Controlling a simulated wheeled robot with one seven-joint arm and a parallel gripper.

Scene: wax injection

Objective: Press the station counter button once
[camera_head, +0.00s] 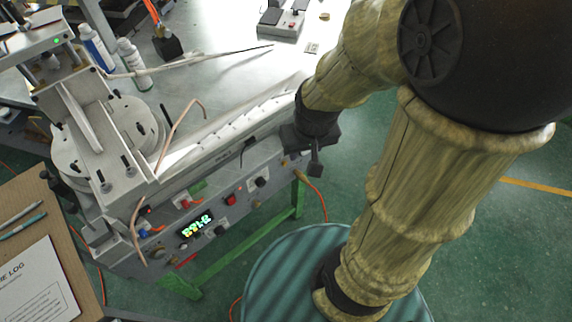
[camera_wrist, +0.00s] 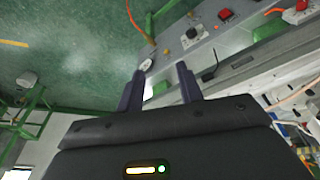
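The front panel (camera_head: 215,215) of the grey wax station carries a lit green-yellow counter display (camera_head: 195,225), a red button (camera_head: 231,199) and a dark knob (camera_head: 261,183). The red button also shows in the wrist view (camera_wrist: 226,14), beside the knob (camera_wrist: 192,32). No readable label tells which control is the counter button. A small box with a red button (camera_head: 286,25) stands far back on the table. My gripper (camera_head: 315,168) is at the panel's right end. In the wrist view its two fingers (camera_wrist: 160,70) are apart with nothing between them. I cannot tell whether they touch the panel.
Bent copper-coloured tubes (camera_head: 178,128) rise over the station. A clipboard with paper (camera_head: 40,285) lies at left. Green floor is open at right.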

